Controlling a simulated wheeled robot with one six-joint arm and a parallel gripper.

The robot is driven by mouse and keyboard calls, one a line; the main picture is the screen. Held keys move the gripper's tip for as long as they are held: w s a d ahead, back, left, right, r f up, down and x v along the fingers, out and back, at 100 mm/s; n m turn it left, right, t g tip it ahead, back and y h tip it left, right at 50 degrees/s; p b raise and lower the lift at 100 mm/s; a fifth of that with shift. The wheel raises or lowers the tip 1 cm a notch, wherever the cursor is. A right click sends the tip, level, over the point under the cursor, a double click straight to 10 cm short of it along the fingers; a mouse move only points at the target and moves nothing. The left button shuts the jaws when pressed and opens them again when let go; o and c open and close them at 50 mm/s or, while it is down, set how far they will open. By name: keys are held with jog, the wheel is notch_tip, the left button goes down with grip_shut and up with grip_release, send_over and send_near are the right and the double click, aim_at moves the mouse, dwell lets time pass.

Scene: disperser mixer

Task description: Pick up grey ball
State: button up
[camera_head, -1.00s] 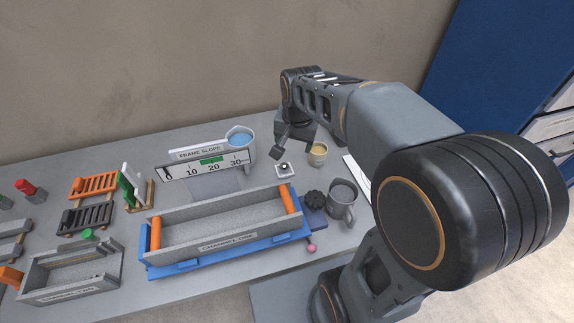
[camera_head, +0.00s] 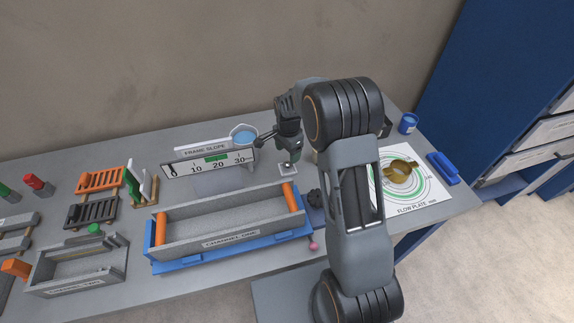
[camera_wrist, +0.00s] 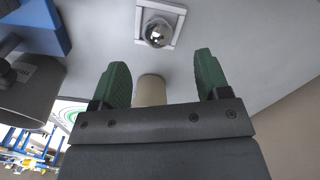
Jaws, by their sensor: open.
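The grey ball (camera_wrist: 157,34) is shiny and sits in a small white square holder (camera_wrist: 139,20) in the wrist view. In the head view the holder (camera_head: 284,171) stands right of the slope gauge, and the gripper partly covers it, so I cannot make out the ball clearly there. My gripper (camera_wrist: 161,72) is open and empty, with green finger pads apart. In the wrist view the ball lies beyond the fingertips, roughly centred between them. In the head view my gripper (camera_head: 276,152) is just above and beside the holder.
A beige cup (camera_wrist: 151,90) shows between the fingers in the wrist view. A dark grey mug (camera_wrist: 30,92) is at its left. The blue-framed channel (camera_head: 218,224) and slope gauge (camera_head: 212,164) stand nearby. A flow plate (camera_head: 432,193) lies right of my arm.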

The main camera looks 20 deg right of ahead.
aim_at(287, 162)
jog(key=shift+s+a+f+p, duration=0.1)
jog(key=shift+f+p, duration=0.35)
jog(key=shift+f, duration=1.15)
jog(key=shift+s+f+p, duration=0.1)
jog(key=shift+f+p, duration=0.3)
jog(key=shift+f, duration=1.15)
jog(key=c, duration=1.1)
jog(key=shift+c, duration=0.2)
jog(key=shift+w+r, duration=0.1)
